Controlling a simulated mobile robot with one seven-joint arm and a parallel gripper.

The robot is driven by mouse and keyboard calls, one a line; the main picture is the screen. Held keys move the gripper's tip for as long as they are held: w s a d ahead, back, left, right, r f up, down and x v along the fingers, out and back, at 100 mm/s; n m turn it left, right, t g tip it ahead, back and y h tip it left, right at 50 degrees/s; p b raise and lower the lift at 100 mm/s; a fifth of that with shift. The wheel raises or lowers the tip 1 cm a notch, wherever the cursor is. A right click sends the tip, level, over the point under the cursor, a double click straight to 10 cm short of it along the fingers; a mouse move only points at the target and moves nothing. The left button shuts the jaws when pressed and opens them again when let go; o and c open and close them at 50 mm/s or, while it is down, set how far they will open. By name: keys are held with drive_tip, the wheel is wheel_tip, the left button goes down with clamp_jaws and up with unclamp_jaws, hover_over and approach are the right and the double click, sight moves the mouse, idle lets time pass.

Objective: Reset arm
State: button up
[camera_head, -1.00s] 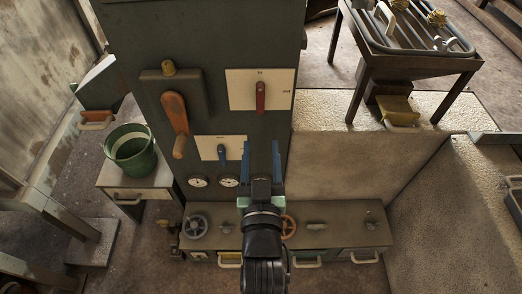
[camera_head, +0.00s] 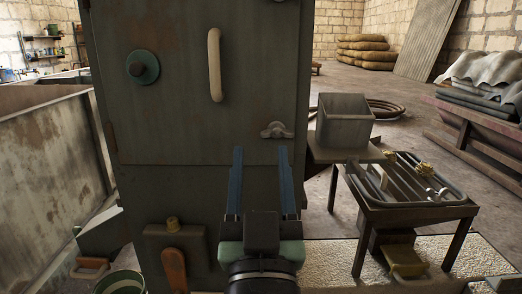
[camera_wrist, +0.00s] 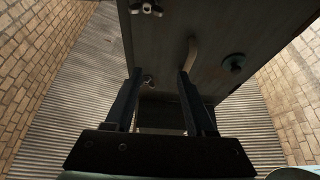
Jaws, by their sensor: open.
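My gripper (camera_head: 261,185) is open and empty, its two blue fingers upright and apart in the middle of the head view. It is in front of the grey-green cabinet (camera_head: 200,130), whose upper face carries a pale vertical handle (camera_head: 215,65), a green round knob (camera_head: 142,67) and a metal wing latch (camera_head: 276,131). In the wrist view the gripper (camera_wrist: 158,80) points towards the cabinet (camera_wrist: 215,40), and no object sits between the fingers. I cannot tell the exact gap between the fingertips and the cabinet.
An orange lever (camera_head: 174,270) is low on the cabinet. A green bucket (camera_head: 120,284) is at the bottom left. To the right stand a grey bin (camera_head: 344,122) and a table with a tray (camera_head: 440,200).

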drive_tip(key=s+r+t, duration=0.2)
drive_tip(key=s+r, duration=0.4)
drive_tip(key=r, duration=0.3)
drive_tip(key=s+r+t, duration=0.2)
drive_tip(key=s+r, duration=0.3)
drive_tip(key=r, duration=0.4)
wheel_tip(320, 180, up, 19)
drive_tip(key=p, duration=1.9)
drive_tip(key=shift+w, duration=0.15)
